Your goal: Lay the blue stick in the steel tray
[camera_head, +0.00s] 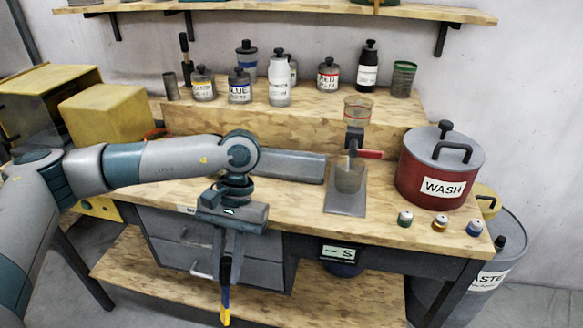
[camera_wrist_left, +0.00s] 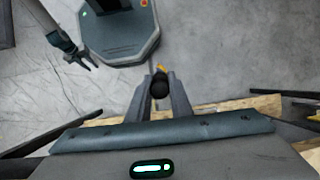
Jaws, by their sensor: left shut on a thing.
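My left gripper (camera_head: 228,262) is shut on a stick (camera_head: 226,298) in front of the bench. The stick hangs upright, with a black upper part, a blue band and a yellow lower end. In the left wrist view its round black end (camera_wrist_left: 160,87) sits between the fingers of my left gripper (camera_wrist_left: 160,95). The steel tray (camera_head: 297,167) is a shallow grey tray on the bench top, partly hidden behind my left forearm. The stick is apart from it, nearer and lower. A small dark two-fingered end (camera_wrist_left: 80,58), seemingly my right gripper, shows in the left wrist view.
A stand with a glass vessel (camera_head: 349,176) is right of the tray. A red WASH pot (camera_head: 435,185) and several small jars (camera_head: 440,222) are farther right. Labelled bottles (camera_head: 280,85) line the raised back shelf. Drawers (camera_head: 180,232) and a lower shelf (camera_head: 150,285) lie below the bench top.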

